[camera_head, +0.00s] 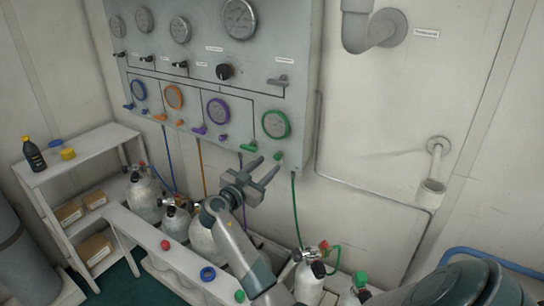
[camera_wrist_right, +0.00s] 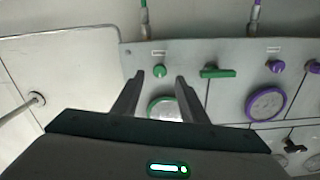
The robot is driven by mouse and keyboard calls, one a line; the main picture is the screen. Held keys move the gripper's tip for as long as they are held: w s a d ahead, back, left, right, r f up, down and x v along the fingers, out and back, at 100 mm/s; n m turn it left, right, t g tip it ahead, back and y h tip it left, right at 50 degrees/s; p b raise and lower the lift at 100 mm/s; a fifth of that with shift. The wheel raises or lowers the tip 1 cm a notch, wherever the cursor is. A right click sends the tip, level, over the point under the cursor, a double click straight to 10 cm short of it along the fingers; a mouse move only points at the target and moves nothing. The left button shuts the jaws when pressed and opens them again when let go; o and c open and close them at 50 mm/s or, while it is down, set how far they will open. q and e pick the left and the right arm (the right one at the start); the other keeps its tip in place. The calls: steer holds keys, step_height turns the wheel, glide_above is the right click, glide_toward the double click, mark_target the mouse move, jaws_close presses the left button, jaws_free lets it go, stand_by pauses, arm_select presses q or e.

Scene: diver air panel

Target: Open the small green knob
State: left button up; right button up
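The small green knob (camera_head: 278,155) is on the grey air panel, just below the green-rimmed gauge (camera_head: 276,124). In the right wrist view the panel appears upside down, and the knob (camera_wrist_right: 159,71) shows between my fingertips. A green lever handle (camera_head: 250,146) sits to the left of the knob in the head view. My right gripper (camera_head: 268,168) is open and empty, its fingers pointing at the panel just below the knob. It also shows in the wrist view (camera_wrist_right: 159,78). I cannot tell whether it touches the knob. My left gripper is not in view.
Purple (camera_head: 223,137), orange and blue knobs lie left along the panel. Hoses hang below to gas cylinders (camera_head: 146,196) in a white rack. A shelf (camera_head: 88,151) with bottle and boxes stands left. A wall pipe (camera_head: 434,180) is at right.

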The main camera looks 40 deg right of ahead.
mark_target(276, 158)
steer(key=shift+p+x, duration=0.65)
steer(key=shift+x, duration=1.4)
jaws_close()
